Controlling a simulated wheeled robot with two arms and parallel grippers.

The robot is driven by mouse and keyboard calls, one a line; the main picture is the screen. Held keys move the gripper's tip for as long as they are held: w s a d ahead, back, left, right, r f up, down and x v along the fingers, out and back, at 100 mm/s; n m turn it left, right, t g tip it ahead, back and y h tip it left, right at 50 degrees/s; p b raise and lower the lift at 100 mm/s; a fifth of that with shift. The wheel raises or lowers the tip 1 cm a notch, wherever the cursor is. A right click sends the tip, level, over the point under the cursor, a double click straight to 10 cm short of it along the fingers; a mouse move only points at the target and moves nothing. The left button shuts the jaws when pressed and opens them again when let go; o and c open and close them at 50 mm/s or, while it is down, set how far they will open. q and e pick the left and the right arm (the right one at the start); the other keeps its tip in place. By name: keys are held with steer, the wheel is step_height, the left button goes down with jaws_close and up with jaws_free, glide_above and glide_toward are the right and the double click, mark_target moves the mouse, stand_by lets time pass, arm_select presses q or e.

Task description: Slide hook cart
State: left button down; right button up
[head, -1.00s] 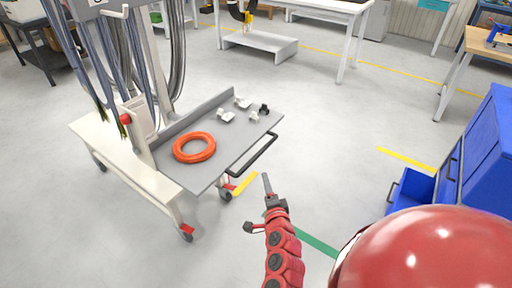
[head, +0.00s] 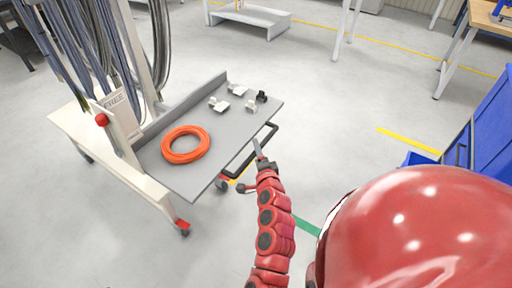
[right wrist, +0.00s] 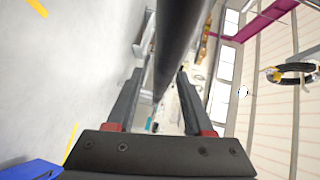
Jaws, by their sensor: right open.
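The hook cart has cables hanging from its upright frame, a cream base (head: 150,188) and a grey tray (head: 205,150). A black bar handle (head: 250,155) runs along the tray's right edge. My right gripper (head: 257,147) is at this handle, its fingers over the bar in the head view. In the right wrist view the dark bar (right wrist: 178,45) runs between the two open fingers (right wrist: 160,90); contact cannot be told. My left gripper is not in view.
An orange cable ring (head: 185,144) and several small white and black parts lie on the tray. A blue cabinet (head: 488,125) stands at the right. A wooden-topped table (head: 490,20) is at the back right. The grey floor between is clear.

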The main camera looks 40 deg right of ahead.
jaws_close()
stand_by(1.4)
